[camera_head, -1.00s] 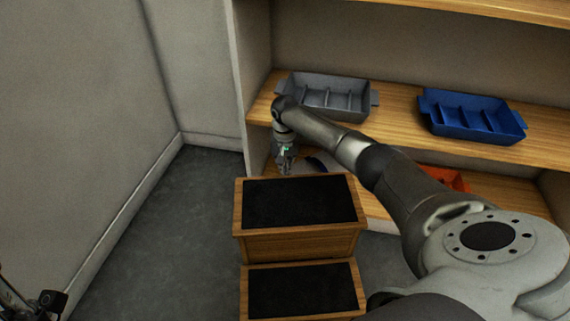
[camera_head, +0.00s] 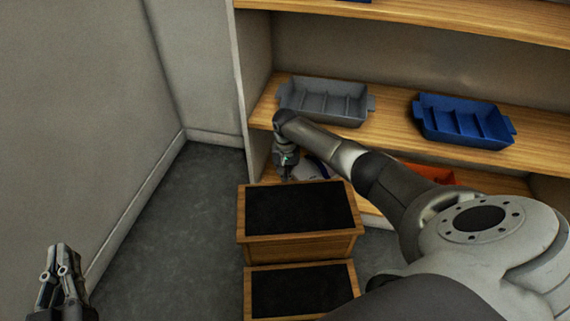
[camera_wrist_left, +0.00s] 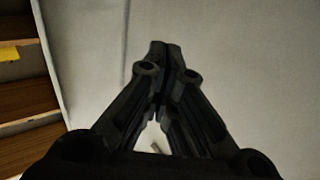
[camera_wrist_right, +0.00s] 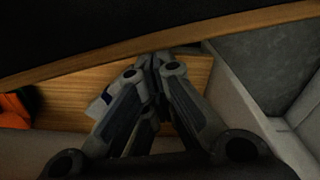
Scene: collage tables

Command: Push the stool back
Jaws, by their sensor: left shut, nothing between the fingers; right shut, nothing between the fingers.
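The stool (camera_head: 246,240) is a two-step wooden one with black tread tops. It stands upright on the grey floor in front of the shelf in the head view. My right gripper (camera_head: 288,176) is shut and empty at the far edge of the stool's upper step, between the stool and the shelf. In the right wrist view the shut fingertips (camera_wrist_right: 156,60) are close to the stool's wooden edge (camera_wrist_right: 130,58); I cannot tell whether they touch. My left gripper (camera_head: 66,250) is shut and empty at the lower left of the head view, near the wall, away from the stool.
A wooden shelf (camera_head: 390,118) stands behind the stool, holding a grey tray (camera_head: 325,100) and a blue tray (camera_head: 462,122). An orange bin (camera_head: 428,172) is partly hidden behind my right arm. The floor (camera_head: 170,240) left of the stool is clear up to the wall (camera_head: 75,120).

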